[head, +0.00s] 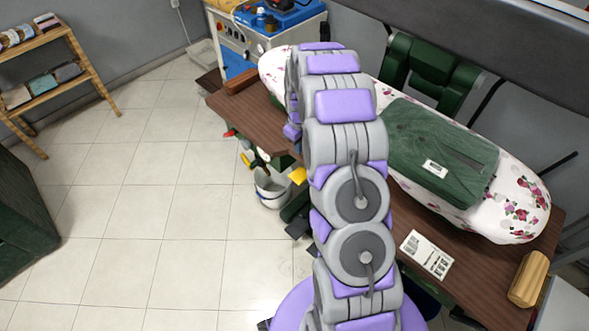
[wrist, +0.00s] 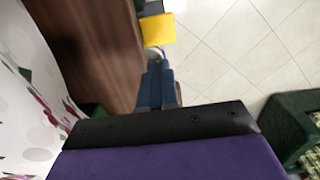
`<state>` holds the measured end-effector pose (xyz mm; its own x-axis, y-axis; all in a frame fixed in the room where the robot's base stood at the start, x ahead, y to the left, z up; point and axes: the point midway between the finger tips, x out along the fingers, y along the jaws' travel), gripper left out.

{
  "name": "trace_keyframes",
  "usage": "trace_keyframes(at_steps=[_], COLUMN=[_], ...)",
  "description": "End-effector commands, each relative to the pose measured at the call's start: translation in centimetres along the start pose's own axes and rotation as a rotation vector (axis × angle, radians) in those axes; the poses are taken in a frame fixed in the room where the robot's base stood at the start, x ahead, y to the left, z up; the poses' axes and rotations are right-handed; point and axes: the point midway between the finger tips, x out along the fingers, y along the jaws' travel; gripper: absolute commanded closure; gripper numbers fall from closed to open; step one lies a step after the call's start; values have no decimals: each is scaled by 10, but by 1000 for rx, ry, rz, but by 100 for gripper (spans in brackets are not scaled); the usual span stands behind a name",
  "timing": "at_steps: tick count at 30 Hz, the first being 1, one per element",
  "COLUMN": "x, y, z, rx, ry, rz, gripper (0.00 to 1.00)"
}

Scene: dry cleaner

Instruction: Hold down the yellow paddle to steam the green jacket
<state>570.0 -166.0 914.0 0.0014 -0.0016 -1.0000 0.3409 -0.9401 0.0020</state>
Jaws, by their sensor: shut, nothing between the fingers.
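The green jacket (head: 415,140) lies folded flat on the white floral pressing board, with a small white label on it. The yellow paddle (head: 298,176) shows below the table edge, beside my arm in the head view. In the wrist view the yellow paddle (wrist: 158,29) sticks out from beside the brown table edge. My gripper (wrist: 158,68) is shut and empty, its blue fingers pointing toward the paddle and appearing apart from it. My arm hides much of the board's left part, and I cannot clearly make out the gripper in the head view.
The brown table (head: 395,217) carries a white printed card (head: 427,254) and a wooden block (head: 529,279). A white bucket (head: 271,188) stands on the floor beside the table. A blue-topped machine (head: 270,35) stands behind. The tiled floor at left is clear.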

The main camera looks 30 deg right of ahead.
Motion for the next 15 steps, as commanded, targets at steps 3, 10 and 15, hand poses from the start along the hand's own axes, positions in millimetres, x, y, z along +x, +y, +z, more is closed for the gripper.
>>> trace_keyframes(at_steps=[3, 10, 15], x=[0, 4, 20], y=[-1, -7, -8], z=[0, -3, -2], rx=[0, -1, -1], ry=[-1, -5, -7], rz=[1, 6, 6], gripper=[100, 100, 100])
